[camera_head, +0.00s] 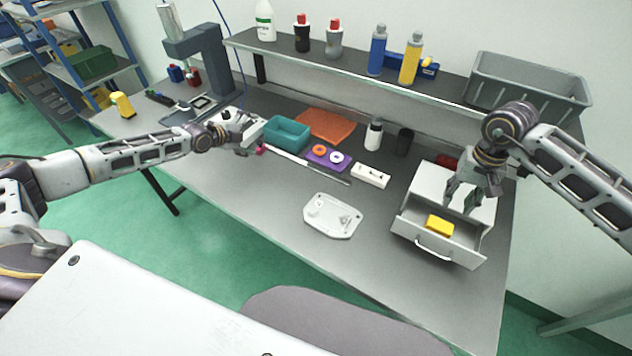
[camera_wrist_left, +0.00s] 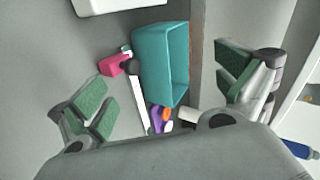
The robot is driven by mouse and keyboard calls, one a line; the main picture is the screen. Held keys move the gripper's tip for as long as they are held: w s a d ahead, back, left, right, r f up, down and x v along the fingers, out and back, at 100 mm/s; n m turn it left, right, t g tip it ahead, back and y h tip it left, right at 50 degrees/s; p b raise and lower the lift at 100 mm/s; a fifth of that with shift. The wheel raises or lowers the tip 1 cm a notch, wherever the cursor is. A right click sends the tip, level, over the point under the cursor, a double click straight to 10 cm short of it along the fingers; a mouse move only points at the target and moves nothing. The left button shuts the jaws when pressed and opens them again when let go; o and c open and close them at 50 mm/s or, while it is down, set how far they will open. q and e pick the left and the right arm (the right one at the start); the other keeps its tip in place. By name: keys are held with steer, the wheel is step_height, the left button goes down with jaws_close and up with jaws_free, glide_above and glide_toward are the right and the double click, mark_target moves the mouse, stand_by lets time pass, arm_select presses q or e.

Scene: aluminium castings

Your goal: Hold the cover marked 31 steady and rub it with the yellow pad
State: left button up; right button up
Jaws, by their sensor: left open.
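The white cover (camera_head: 345,219) lies flat on the grey table in the head view, with raised bosses on it; I cannot read its marking. The yellow pad (camera_head: 439,226) lies in the open drawer of the white drawer unit (camera_head: 420,244). My right gripper (camera_head: 462,204) points down above the drawer, over and a little right of the pad; its fingers are apart and empty. My left gripper (camera_head: 259,137) is open over the left part of the table beside the teal bin, well away from the cover. Its spread green-padded fingers show in the left wrist view (camera_wrist_left: 165,95).
The teal bin (camera_head: 270,138) stands near my left gripper, with a pink-handled tool (camera_head: 300,160) beside it. A purple block with rings (camera_head: 322,163) and a white block (camera_head: 371,176) lie behind the cover. A shelf (camera_head: 350,72) with bottles runs along the back.

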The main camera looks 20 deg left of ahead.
mark_target(326, 200)
arm_select(q)
steer(key=d+m+g, duration=0.1)
steer(key=d, duration=0.2)
steer(key=s+d+f+m, duration=0.1)
steer(key=d+m, duration=0.1)
steer(key=d, duration=0.2)
steer(key=s+d+f+m+g+h, duration=0.1)
steer(key=d, duration=0.3)
steer(key=shift+s+d+m+g, duration=0.25)
steer(key=shift+m+g, duration=0.05)
steer(key=shift+m, duration=0.1)
steer(key=s+d+m, duration=0.1)
steer(key=d, duration=0.2)
steer(key=s+d+m+g, duration=0.1)
steer(key=d+m, duration=0.1)
steer(key=s+d+m+g, duration=0.1)
steer(key=d, duration=0.2)
steer(key=shift+s+d+m, duration=0.3)
steer(key=shift+s+m, duration=0.1)
steer(key=s+d+r+m+g+y, duration=0.2)
steer(key=s+d+r+m, duration=0.4)
steer(key=s+d+m, duration=0.4)
steer(key=shift+s+d+r+m+y, duration=0.3)
steer(key=shift+s+d, duration=0.05)
steer(key=shift+d, duration=0.05)
steer(key=shift+f+g, duration=0.1)
steer(key=shift+g, duration=0.2)
steer(key=shift+x, duration=6.85)
steer(key=shift+w+a, duration=0.1)
steer(key=shift+w, duration=0.05)
